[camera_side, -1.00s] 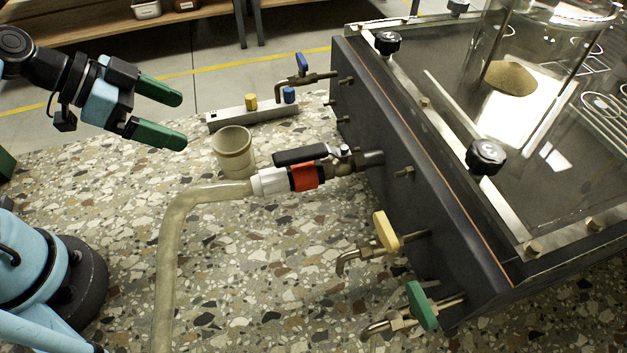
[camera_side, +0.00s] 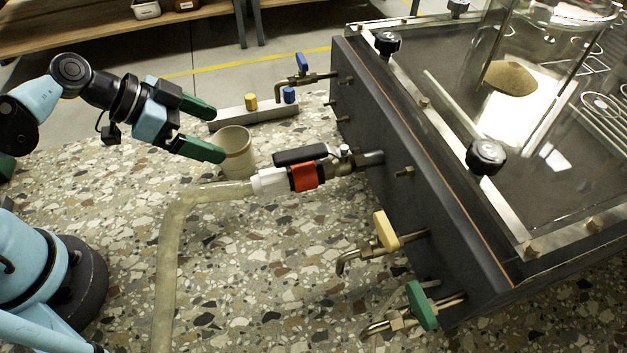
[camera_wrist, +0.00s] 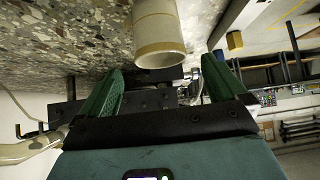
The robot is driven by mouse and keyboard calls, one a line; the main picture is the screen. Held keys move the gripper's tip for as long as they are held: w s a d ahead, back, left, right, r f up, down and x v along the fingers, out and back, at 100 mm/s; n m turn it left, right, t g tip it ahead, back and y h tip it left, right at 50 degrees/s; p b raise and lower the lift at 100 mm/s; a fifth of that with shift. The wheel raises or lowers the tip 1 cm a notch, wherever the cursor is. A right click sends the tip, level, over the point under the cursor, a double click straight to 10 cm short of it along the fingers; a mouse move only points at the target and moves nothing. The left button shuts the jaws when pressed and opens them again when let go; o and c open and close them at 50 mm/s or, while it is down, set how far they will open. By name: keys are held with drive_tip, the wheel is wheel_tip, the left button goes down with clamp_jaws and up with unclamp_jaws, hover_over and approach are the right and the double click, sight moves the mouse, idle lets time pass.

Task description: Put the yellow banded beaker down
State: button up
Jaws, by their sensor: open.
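The beaker (camera_side: 236,158), pale cream with a thin yellowish band, stands upright on the speckled bench, left of the tank. It also shows in the wrist view (camera_wrist: 158,30), at top centre, with its band near the rim. My gripper (camera_side: 219,132) is open in the side view, its green fingers pointing at the beaker from the left. The lower finger overlaps the beaker's left edge in the picture; I cannot tell whether they touch. In the wrist view my gripper (camera_wrist: 163,75) has its fingers spread, with nothing held between them and the beaker beyond the tips.
A hose with a red-banded valve (camera_side: 303,177) runs close to the beaker's right. A grey bar with yellow and blue knobs (camera_side: 254,116) lies behind it. The dark tank (camera_side: 420,190) with taps fills the right. The bench front left of the taps (camera_side: 260,270) is clear.

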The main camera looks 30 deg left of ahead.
sight(231, 140)
drive_tip(key=shift+w+d+f, duration=0.15)
drive_tip(key=shift+w+f, duration=0.05)
drive_tip(key=shift+x, duration=2.4)
drive_tip(key=shift+c, duration=0.3)
drive_tip(key=c, duration=1.1)
drive_tip(key=shift+r, duration=4.75)
drive_tip(key=a+r+n+y, duration=0.1)
drive_tip(key=a+n+y, duration=0.1)
drive_tip(key=a, duration=0.1)
drive_tip(key=a+r+n+t+y, duration=0.1)
drive_tip(key=a+r+n+y, duration=0.1)
drive_tip(key=a+n, duration=0.1)
drive_tip(key=a+r+n+t+y, duration=0.1)
drive_tip(key=a+n+y, duration=0.1)
drive_tip(key=a+n, duration=0.1)
drive_tip(key=shift+s+a+r, duration=0.2)
drive_tip(key=shift+a+r, duration=0.1)
drive_tip(key=shift+a, duration=0.2)
